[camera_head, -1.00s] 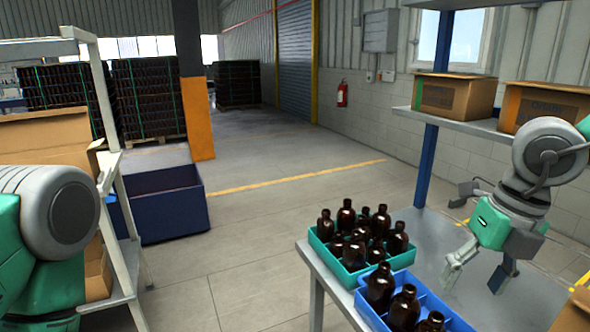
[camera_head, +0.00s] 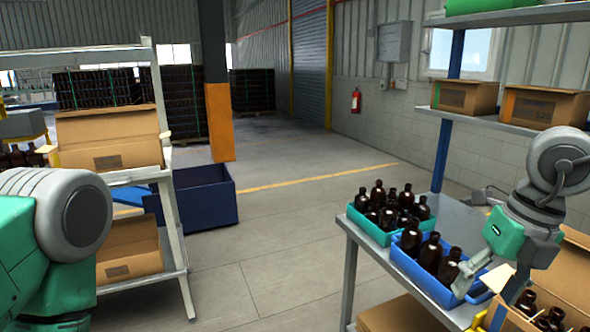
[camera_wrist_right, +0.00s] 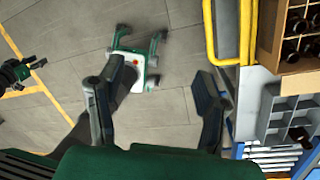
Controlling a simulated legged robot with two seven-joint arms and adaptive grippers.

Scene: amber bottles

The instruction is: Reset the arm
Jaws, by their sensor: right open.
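My right gripper (camera_head: 492,284) is open and empty, fingers pointing down, at the right end of the metal table (camera_head: 366,232) beside the blue crate. Its two dark fingers stand apart with nothing between them in the right wrist view (camera_wrist_right: 157,105). My left arm's green and grey upper part shows at the left of the head view, but its gripper is out of frame. Several amber bottles stand upright in a teal crate (camera_head: 380,236) and a blue crate (camera_head: 420,281) on the table.
An open cardboard box (camera_head: 572,277) with bottles stands at the lower right, close to my right gripper. A shelf (camera_head: 490,121) with boxes is behind. A white rack (camera_head: 172,218) stands left, near a navy bin (camera_head: 208,212). The middle floor is clear.

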